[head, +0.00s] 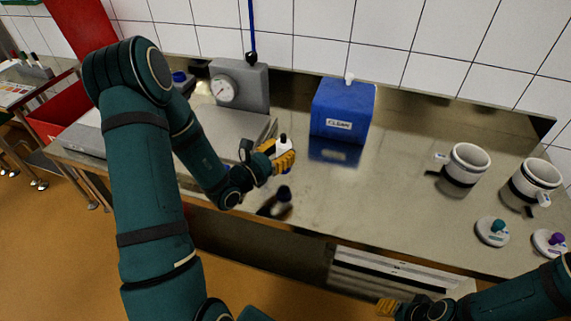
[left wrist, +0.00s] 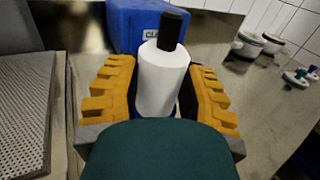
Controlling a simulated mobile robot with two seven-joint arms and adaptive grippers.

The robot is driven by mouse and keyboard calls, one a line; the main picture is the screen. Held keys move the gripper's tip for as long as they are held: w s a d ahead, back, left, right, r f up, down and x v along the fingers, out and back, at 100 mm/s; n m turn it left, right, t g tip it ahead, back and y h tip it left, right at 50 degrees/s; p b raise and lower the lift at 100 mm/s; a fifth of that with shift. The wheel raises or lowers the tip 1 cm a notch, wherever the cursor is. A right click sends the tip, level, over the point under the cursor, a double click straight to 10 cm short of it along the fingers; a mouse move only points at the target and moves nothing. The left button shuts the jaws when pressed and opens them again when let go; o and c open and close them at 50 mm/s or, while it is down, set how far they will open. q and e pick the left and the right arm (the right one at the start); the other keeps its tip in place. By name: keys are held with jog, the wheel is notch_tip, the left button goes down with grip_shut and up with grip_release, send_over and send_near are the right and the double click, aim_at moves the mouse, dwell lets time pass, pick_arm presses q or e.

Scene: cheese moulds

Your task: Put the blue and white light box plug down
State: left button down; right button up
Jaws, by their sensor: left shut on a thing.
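My left gripper (head: 279,157) is shut on a white, bottle-like thing with a black top (head: 283,147), which I take to be the blue and white plug. In the left wrist view the plug (left wrist: 162,80) stands upright between the ridged yellow fingers of the gripper (left wrist: 158,92), with a little blue at its base. Its lower end is mostly hidden by my wrist. It is held over the steel worktop (head: 330,205), where its reflection shows below, apart from it. My right gripper (head: 388,307) is at the bottom edge, partly seen, in front of the worktop.
A blue box labelled "CLEAN" (head: 342,112) stands behind the plug. A dial scale (head: 224,90) with a steel plate is to the left. Two white moulds (head: 466,165) (head: 533,182) and two knobbed lids (head: 492,232) (head: 549,243) are at right. The middle worktop is clear.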

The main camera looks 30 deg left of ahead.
pick_arm(q)
jog(key=shift+f+b, duration=0.45)
jog(key=shift+f, duration=1.7)
jog(key=shift+f, duration=0.1)
jog(key=c, duration=0.6)
grip_release()
